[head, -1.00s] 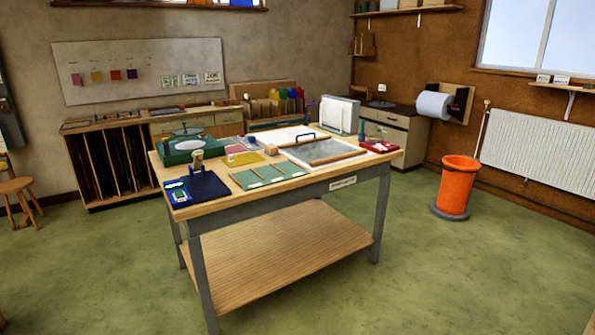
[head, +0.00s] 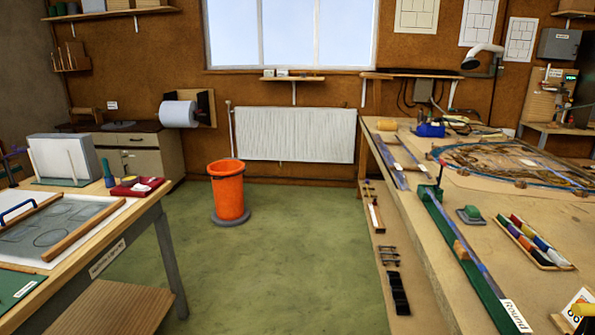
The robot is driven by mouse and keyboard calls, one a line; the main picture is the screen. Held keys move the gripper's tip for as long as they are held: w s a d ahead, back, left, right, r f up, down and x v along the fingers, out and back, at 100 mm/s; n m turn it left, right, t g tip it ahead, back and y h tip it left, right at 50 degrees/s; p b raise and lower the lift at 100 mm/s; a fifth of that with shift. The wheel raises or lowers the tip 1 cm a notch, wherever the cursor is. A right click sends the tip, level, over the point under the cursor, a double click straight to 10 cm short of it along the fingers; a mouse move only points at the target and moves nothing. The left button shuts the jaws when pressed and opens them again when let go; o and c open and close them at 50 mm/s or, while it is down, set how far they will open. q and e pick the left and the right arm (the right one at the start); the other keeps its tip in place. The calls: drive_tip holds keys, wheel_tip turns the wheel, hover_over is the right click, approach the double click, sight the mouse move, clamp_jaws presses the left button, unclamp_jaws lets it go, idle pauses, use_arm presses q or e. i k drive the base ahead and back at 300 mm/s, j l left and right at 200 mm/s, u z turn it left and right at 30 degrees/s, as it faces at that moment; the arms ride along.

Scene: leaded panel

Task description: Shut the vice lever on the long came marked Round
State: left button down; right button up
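A long green stretching bench (head: 462,246) runs along the left edge of the right-hand worktable. A small white label reading "Round" (head: 515,315) lies at its near end. A long grey-blue came (head: 478,265) lies along the bench. A thin upright lever with a red knob (head: 441,163) stands at the bench's far end, looking raised; the jaw under it is too small to make out. A small tan block (head: 461,249) sits on the bench partway along.
The worktable (head: 560,205) also holds a leaded panel (head: 525,165), a tray of coloured pieces (head: 535,243) and a green-topped block (head: 471,213). Green floor (head: 300,260) is open between it and the left table (head: 100,235). An orange bin (head: 228,190) stands at the back.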

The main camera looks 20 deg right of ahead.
sight(444, 162)
drive_tip(key=i+l+z, duration=0.15)
drive_tip(key=i+z, duration=0.5)
drive_tip(key=i, duration=0.3)
drive_tip(key=i+z, duration=0.35)
drive_tip(key=i+l+z, duration=0.1)
drive_tip(key=i+z, duration=0.3)
drive_tip(key=i, duration=0.2)
drive_tip(key=i+j+z, duration=0.1)
drive_tip(key=i+z, duration=0.35)
drive_tip(key=i+j+z, duration=0.4)
drive_tip(key=i, duration=0.25)
drive_tip(key=i+l, duration=0.05)
drive_tip(key=l, duration=0.05)
